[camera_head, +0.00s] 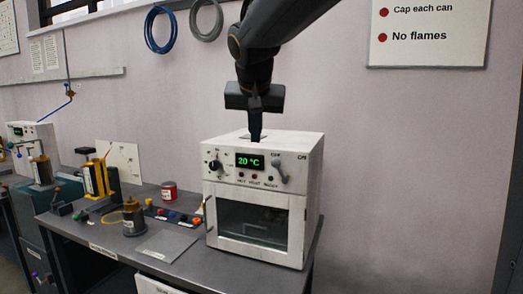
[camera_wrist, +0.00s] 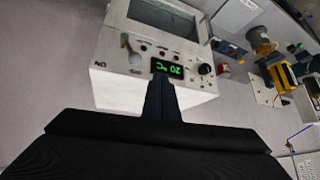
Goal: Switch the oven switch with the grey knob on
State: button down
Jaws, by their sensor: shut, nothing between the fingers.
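The white oven (camera_head: 313,190) stands on the grey bench, with a green display (camera_head: 250,161) reading 20 °C. The switch with the grey knob (camera_head: 281,173) is on the right of its front panel, its lever slanting with the grey end low and to the right. The switch also shows in the wrist view (camera_wrist: 131,50), left of the display. My gripper (camera_head: 256,137) is shut and empty, pointing down above the top of the oven, behind the front panel. In the wrist view, its fingers (camera_wrist: 159,95) reach toward the panel's top edge near the display. I cannot tell whether they touch the oven.
A black dial (camera_head: 214,165) is left of the display, and small buttons sit below it. Left of the oven are a red can (camera_head: 168,191), a brass-coloured pot (camera_head: 134,218) and a yellow device (camera_head: 97,178). The wall to the right is clear below a sign.

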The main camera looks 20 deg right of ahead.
jog(key=v, duration=0.4)
jog(key=shift+w+a, duration=0.25)
jog(key=shift+a, duration=0.1)
jog(key=shift+w, duration=0.1)
jog(key=w+a+f+m+g+h+p, duration=0.2)
jog(key=w+a+g+h+p, duration=0.2)
jog(key=w, duration=0.5)
jog(key=shift+f+g+h+p, duration=0.35)
jog(key=shift+g+p, duration=0.85)
jog(key=shift+p, duration=0.2)
